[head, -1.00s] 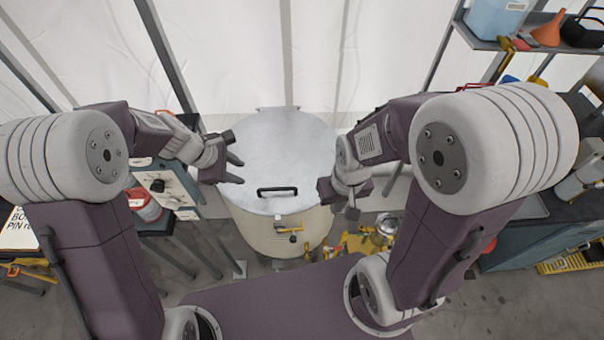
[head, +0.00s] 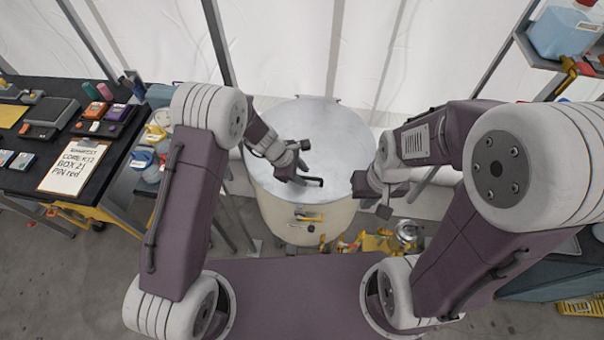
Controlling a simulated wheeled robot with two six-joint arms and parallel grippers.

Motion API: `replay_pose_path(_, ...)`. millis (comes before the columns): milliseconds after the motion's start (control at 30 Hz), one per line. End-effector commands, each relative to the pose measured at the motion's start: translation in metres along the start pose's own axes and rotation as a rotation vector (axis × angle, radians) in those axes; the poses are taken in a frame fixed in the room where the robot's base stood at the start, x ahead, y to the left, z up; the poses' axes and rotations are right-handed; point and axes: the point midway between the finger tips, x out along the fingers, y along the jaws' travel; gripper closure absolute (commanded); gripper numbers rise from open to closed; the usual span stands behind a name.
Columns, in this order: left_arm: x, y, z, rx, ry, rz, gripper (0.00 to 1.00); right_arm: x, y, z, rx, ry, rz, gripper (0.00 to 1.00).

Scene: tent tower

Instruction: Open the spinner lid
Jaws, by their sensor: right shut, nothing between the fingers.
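The spinner is a large cream drum (head: 285,212) with a round grey metal lid (head: 325,130) lying closed on top. A black bar handle (head: 315,182) is on the lid near its front edge; its left part is hidden by my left gripper. My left gripper (head: 303,173) is over the front of the lid at the handle, with its fingers apart; I cannot tell whether they touch the handle. A yellow latch (head: 309,217) is on the drum's front below the rim. My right gripper (head: 384,211) is shut and empty, just right of the drum.
A dark workbench (head: 40,120) with a clipboard (head: 74,165) and small boxes stands at the left. Yellow parts and a shiny metal bowl (head: 407,231) are right of the drum. A shelf with a blue container (head: 562,32) is at upper right. A white tent wall is behind.

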Motion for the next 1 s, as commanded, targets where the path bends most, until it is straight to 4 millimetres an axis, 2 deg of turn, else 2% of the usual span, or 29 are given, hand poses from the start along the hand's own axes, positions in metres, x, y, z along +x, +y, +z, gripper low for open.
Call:
replay_pose_path(200, 0.0009, 0.0001, 0.0002, 0.001, 0.000, 0.000, 0.66, -0.0001, 0.0000, 0.0000, 0.000, 0.000, 0.000, 1.00)
replay_pose_path(233, 0.0008, 0.0001, 0.0002, 0.001, 0.000, 0.000, 0.71, -0.0001, 0.0000, 0.0000, 0.000, 0.000, 0.000, 1.00)
replay_pose_path(333, 0.0007, 0.0001, 0.0002, 0.001, 0.000, 0.000, 0.99, -0.0001, 0.0000, -0.0001, 0.000, 0.000, 0.000, 1.00)
replay_pose_path(1000, 0.0004, 0.0002, -0.0005, 0.000, 0.002, 0.001, 1.00, -0.0001, 0.0000, 0.0000, 0.000, 0.000, 0.000, 1.00)
